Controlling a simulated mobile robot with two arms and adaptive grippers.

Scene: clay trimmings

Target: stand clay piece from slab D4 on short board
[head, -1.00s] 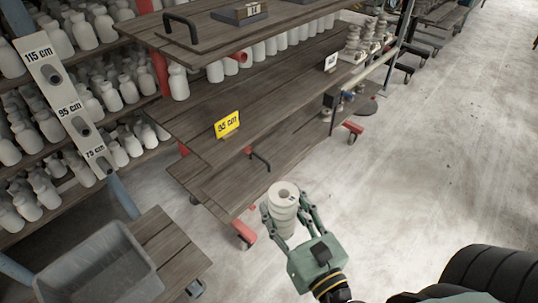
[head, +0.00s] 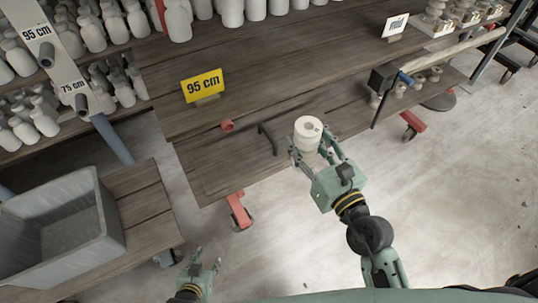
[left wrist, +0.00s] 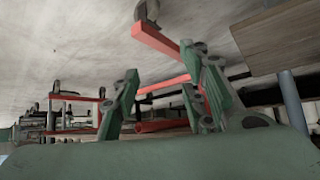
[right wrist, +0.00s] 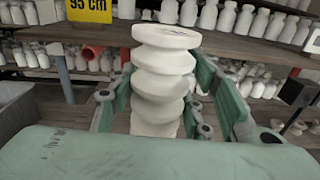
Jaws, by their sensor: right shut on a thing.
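A pale, ribbed clay piece (head: 308,128) with a small mark on its top is upright between the fingers of my right gripper (head: 316,152). The right wrist view shows the same stacked-ring piece (right wrist: 163,85) with a green finger on each side. It appears in front of the edge of a wooden board with a black handle (head: 220,178); I cannot tell whether it touches it. No board in view is readable as the short one. My left gripper (head: 205,268) is open and empty, low at the left; its spread fingers show in the left wrist view (left wrist: 160,95).
A yellow "95 cm" sign (head: 202,86) and a red cylindrical part (head: 227,126) are on the wooden shelving. A grey bin (head: 60,230) stands at the left. White bottles (head: 232,10) line the back.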

